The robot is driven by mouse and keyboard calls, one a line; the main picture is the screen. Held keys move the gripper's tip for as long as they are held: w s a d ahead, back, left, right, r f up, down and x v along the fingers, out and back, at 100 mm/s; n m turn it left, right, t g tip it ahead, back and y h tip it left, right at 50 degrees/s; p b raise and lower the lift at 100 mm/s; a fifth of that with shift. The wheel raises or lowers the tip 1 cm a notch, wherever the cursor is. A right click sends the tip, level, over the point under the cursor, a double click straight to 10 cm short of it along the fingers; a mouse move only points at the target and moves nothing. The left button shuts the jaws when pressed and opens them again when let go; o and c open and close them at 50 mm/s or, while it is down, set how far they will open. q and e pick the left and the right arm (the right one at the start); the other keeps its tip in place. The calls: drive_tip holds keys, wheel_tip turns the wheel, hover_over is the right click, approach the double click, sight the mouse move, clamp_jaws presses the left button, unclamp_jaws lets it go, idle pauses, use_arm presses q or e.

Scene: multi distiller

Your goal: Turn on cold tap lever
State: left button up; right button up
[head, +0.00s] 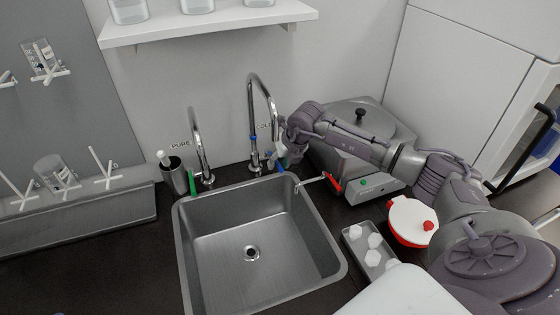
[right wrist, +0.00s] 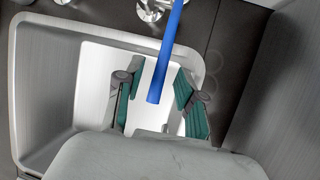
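The cold tap is a tall chrome gooseneck (head: 265,92) behind the sink, with a blue ring near its base. Its lever is a straight blue rod (right wrist: 166,62) that comes in from the top of the right wrist view. My right gripper (head: 281,149) is beside the tap in the head view. In the right wrist view, its two green-padded fingers (right wrist: 159,76) are apart, one on each side of the lever's free end. Gaps show between the lever and both pads. In the head view the gripper partly hides the lever. My left gripper is not in view.
The steel sink (head: 211,258) lies in front of the taps. A grey distiller (head: 347,172) stands close behind my right arm. A shelf (head: 210,25) hangs above.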

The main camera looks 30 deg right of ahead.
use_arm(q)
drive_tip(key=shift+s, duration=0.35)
use_arm(e)
clamp_jaws()
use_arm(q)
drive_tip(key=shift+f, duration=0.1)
